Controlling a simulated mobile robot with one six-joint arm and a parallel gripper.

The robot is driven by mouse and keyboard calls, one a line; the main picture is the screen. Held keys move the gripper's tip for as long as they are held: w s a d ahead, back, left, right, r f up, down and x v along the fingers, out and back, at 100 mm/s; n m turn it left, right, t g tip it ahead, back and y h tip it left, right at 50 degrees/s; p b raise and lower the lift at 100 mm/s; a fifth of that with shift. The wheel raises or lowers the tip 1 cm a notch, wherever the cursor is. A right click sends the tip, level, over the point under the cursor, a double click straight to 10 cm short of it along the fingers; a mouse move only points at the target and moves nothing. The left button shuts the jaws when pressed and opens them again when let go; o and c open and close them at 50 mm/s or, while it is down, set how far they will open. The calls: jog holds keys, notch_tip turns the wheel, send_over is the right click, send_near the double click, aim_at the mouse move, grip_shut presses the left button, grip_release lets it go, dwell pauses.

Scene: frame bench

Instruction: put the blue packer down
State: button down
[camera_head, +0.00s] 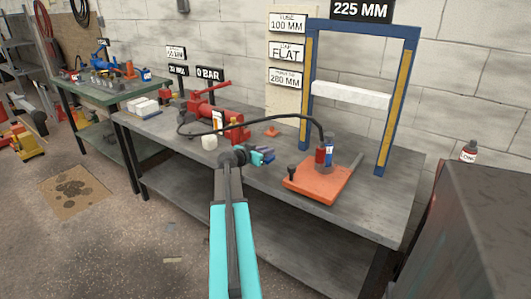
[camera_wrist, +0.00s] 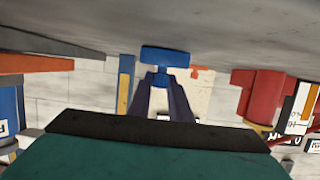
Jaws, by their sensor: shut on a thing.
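The blue packer (camera_wrist: 166,57) is in the tips of my gripper (camera_wrist: 165,80) in the wrist view, a small flat blue piece. My gripper's dark fingers are shut on it. In the head view my gripper (camera_head: 262,155) is over the middle of the bench (camera_head: 205,150), with the packer at its right end (camera_head: 270,158). The gap between packer and bench top is hard to judge. Right of it, an orange plate (camera_head: 305,187) carries a red and blue cylinder (camera_head: 321,156), below a blue frame (camera_head: 308,80) with a white beam (camera_head: 350,95).
A red pump (camera_head: 212,115) stands behind my gripper, and a black hose (camera_head: 270,123) arches from it to the cylinder. A white block (camera_head: 209,142) is left of my gripper and a small orange cone (camera_head: 272,131) behind it. The bench's right front is bare.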

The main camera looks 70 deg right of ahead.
jog(key=shift+f, duration=0.1)
jog(key=c, duration=1.6)
grip_release()
jog(key=shift+r, duration=0.2)
jog(key=v, duration=1.2)
